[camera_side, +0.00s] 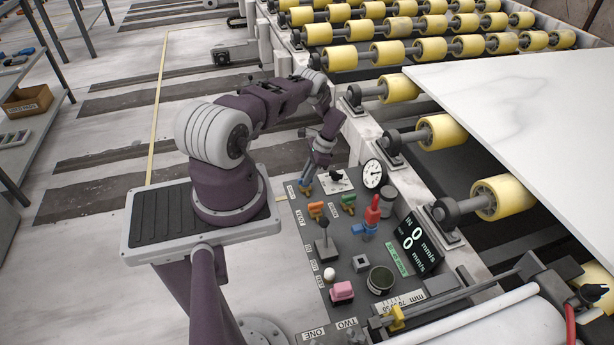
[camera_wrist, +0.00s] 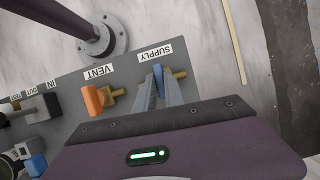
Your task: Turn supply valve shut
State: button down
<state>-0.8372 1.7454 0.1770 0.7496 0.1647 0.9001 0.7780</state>
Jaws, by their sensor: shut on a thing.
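The supply valve has a blue handle (camera_wrist: 158,76) and a brass body (camera_wrist: 180,73), in front of the SUPPLY label (camera_wrist: 154,52) in the wrist view. My gripper (camera_wrist: 159,88) is shut on the blue handle, with one finger on each side of it. The handle points roughly across the line of the brass body, though the fingers hide part of it. In the side view my gripper (camera_side: 307,180) reaches down to the far left corner of the control panel (camera_side: 318,255), where the valve is small and partly hidden.
The orange-handled VENT valve (camera_wrist: 95,99) stands close beside the supply valve. The panel also carries a green-handled valve (camera_side: 348,201), a dial gauge (camera_side: 373,173), a red-and-blue part (camera_side: 372,215) and a black lever (camera_side: 325,243). Yellow rollers (camera_side: 445,131) and a white slab (camera_side: 530,110) lie right.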

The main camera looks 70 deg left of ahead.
jog(key=shift+n, duration=0.5)
jog(key=c, duration=1.4)
grip_release()
jog(key=shift+c, duration=0.2)
jog(key=v, duration=0.7)
jog(key=shift+a, duration=0.1)
